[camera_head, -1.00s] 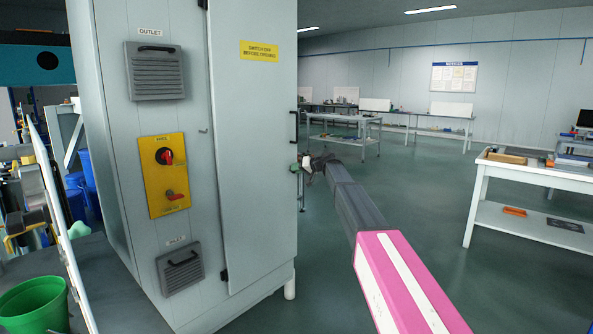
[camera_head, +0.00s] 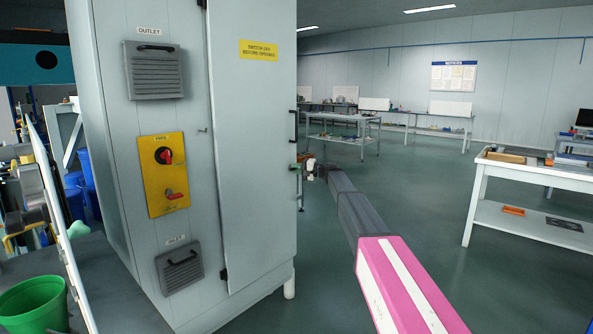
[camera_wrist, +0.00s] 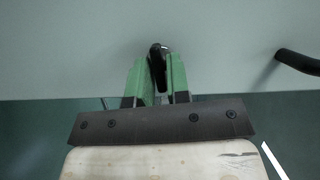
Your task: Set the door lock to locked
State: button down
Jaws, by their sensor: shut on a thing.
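The grey cabinet's door (camera_head: 245,130) appears shut in the head view. My gripper (camera_head: 299,168) is at the door's right edge, just below the vertical black handle (camera_head: 293,125); it is small and partly hidden there. In the wrist view my gripper (camera_wrist: 158,80) has its green fingers shut on a small dark door lock knob (camera_wrist: 157,57), which stands upright between them. The lock's base and any position marks are hidden or too small to read. The door handle also shows in the wrist view (camera_wrist: 300,62), right of the fingers and apart from them.
A yellow switch panel (camera_head: 163,175) with red knobs sits on the cabinet's left face, between two louvred vents. A white workbench (camera_head: 530,178) stands at the right. The green floor (camera_head: 420,185) between is clear. A green bucket (camera_head: 35,305) is at lower left.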

jog(key=shift+m, duration=0.5)
jog(key=shift+f, duration=0.1)
jog(key=c, duration=1.2)
grip_release()
jog(key=shift+d, duration=0.15)
jog(key=v, duration=1)
jog(key=shift+s+d+f, duration=0.1)
jog(key=shift+d+f, duration=0.05)
jog(key=shift+d, duration=0.15)
